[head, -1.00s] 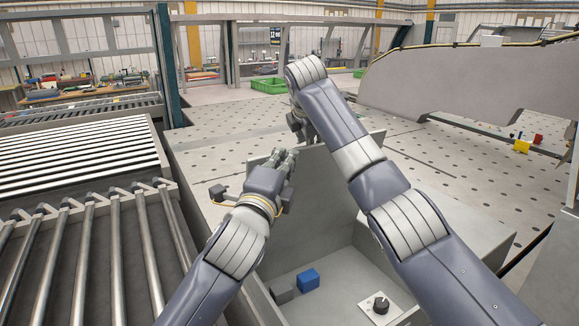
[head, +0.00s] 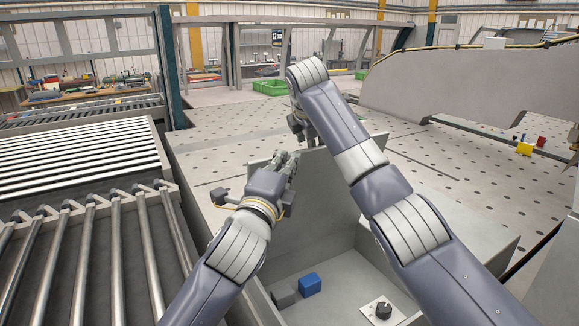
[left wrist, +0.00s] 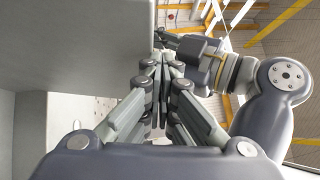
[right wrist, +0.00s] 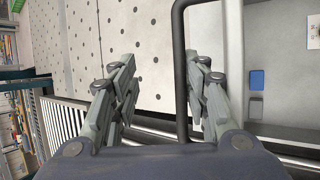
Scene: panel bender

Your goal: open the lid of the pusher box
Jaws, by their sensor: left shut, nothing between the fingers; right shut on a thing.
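The pusher box (head: 341,273) is an open grey box below my arms in the head view. Its flat grey lid (head: 330,188) stands raised, tilted up from the box; my right arm hides part of it. My left gripper (head: 292,158) is shut and empty, close to the lid; the left wrist view shows its fingers together (left wrist: 160,65) beside the grey lid panel (left wrist: 85,45). My right gripper (right wrist: 160,90) has a dark bar handle (right wrist: 180,60) between its fingers and is shut on it. In the head view its fingers are mostly hidden behind my right arm.
Inside the box are a blue block (head: 311,284), a dark grey block (head: 284,297) and a plate with a black knob (head: 383,309). A roller conveyor (head: 75,235) stands left. A perforated table (head: 240,145) lies behind, with a green bin (head: 270,88) farther back.

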